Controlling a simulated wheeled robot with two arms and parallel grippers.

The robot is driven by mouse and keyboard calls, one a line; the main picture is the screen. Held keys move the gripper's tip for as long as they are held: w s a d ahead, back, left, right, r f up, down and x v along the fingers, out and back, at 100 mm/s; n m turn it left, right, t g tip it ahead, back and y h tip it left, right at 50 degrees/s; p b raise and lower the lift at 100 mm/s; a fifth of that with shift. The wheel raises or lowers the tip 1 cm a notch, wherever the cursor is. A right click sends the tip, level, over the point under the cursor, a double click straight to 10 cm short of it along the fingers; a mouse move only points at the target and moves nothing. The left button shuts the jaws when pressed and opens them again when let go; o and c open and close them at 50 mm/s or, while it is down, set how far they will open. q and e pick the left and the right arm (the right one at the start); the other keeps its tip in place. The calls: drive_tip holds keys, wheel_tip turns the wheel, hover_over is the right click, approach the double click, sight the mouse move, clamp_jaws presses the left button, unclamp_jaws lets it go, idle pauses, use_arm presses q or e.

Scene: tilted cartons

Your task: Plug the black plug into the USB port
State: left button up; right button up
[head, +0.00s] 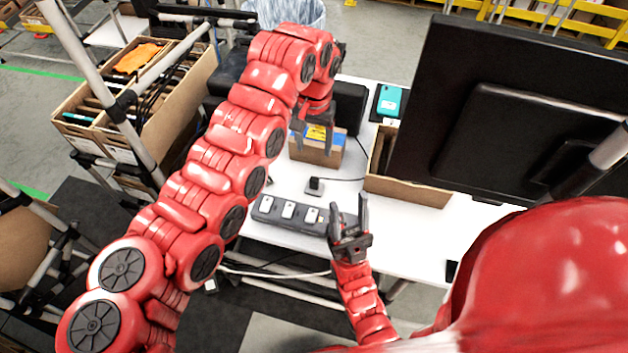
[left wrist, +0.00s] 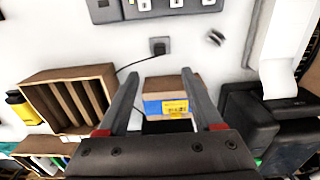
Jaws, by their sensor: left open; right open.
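A small black plug (head: 315,187) with a dark cable stands on the white table; it also shows in the left wrist view (left wrist: 159,46), beyond my fingertips. A grey strip (head: 272,209) with several white modules lies nearer to me; its edge shows at the top of the left wrist view (left wrist: 100,12). I cannot make out which opening is the USB port. My left gripper (head: 314,132) is open and empty, pointing down above a cardboard box; its fingers also show in the left wrist view (left wrist: 159,78). My right gripper (head: 348,207) is open and empty at the strip's right end.
The cardboard box (head: 312,153) has a blue and yellow label. A divided carton (head: 410,190) stands right of the plug, beside a large monitor (head: 430,60). A small dark object (left wrist: 216,37) lies near the strip. Bare table (head: 345,165) surrounds the plug.

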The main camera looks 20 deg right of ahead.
use_arm(q)
approach(314, 179)
wheel_tip(314, 179, down, 5)
drive_tip(key=shift+s+f, duration=0.1)
drive_tip(key=shift+s, duration=0.05)
idle(0.4)
drive_tip(key=shift+f, duration=0.1)
wheel_tip(314, 179, down, 4)
drive_tip(key=p, duration=0.2)
drive_tip(key=shift+p, duration=0.35)
drive_tip(key=shift+w+f, duration=0.2)
drive_tip(key=shift+f, duration=0.25)
clamp_jaws()
